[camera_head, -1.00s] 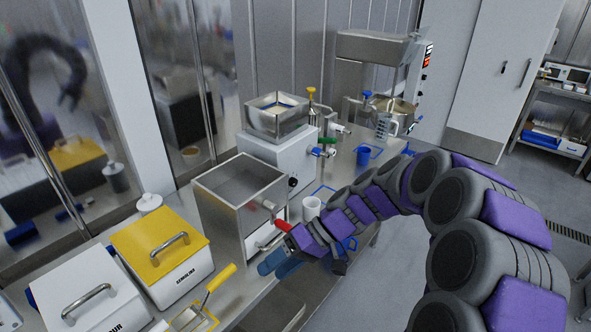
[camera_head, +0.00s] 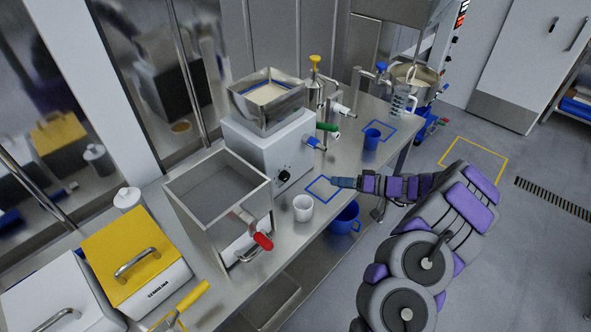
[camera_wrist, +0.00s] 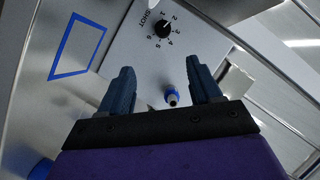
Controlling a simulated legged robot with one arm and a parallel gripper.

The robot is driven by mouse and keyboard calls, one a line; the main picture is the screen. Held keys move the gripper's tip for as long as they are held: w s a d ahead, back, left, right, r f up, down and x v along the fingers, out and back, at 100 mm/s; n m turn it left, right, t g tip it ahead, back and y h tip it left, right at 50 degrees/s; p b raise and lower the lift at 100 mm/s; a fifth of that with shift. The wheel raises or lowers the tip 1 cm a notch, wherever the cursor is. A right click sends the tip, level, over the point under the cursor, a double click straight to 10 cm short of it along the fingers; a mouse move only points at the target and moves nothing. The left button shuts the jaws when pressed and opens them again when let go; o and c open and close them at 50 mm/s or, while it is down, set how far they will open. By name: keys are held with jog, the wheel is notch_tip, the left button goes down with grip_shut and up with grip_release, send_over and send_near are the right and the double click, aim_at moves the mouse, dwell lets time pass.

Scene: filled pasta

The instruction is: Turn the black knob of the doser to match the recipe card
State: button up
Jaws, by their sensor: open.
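The doser (camera_head: 250,138) is a white box with a steel hopper on the bench. Its black knob (camera_head: 284,175) is on the front face. In the wrist view the black knob (camera_wrist: 163,30) sits on a white panel marked SHOT, with a numbered scale from 1 to 6. Its white mark appears to point near 1. My gripper (camera_wrist: 161,66) is open and empty, its blue fingers apart and short of the knob. In the head view my gripper (camera_head: 343,183) is right of the knob, over the bench edge. I cannot make out a recipe card.
A blue bucket (camera_head: 345,218) is below.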

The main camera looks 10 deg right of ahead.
aim_at(287, 179)
jog(key=x, duration=1.2)
jog(key=b+x, duration=0.1)
jog(key=x, duration=0.5)
jog(key=shift+s+a, duration=0.25)
jog(key=shift+a, duration=0.15)
jog(key=shift+d, duration=0.55)
jog(key=c, duration=0.4)
jog(key=shift+s+a+r, duration=0.1)
jog(key=shift+a, duration=0.1)
jog(key=c, duration=0.6)
